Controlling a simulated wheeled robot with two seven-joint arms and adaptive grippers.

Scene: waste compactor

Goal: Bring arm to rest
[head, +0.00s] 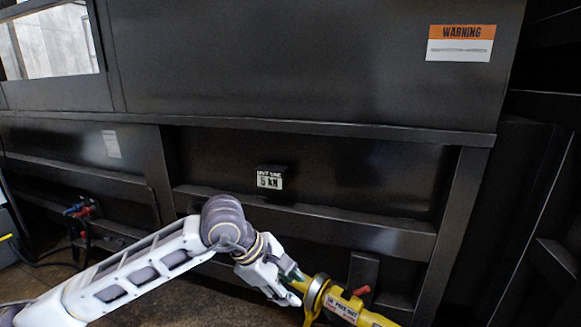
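My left arm comes in from the lower left and bends at its grey joint toward the lower right. My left gripper (287,284) is at the lower middle, in front of the compactor (310,60). Its fingers meet the near end of a yellow tool (352,305) with a grey ring and red markings. A small dark green part shows between the fingers. I cannot tell whether the fingers are closed on the tool or only overlap it in this view. The tool runs out at the bottom edge. My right gripper is not in view.
The compactor's black metal wall fills most of the view, with ledges and ribs. Red and blue connectors (78,209) with a dark cable are at the left. Floor shows at lower left.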

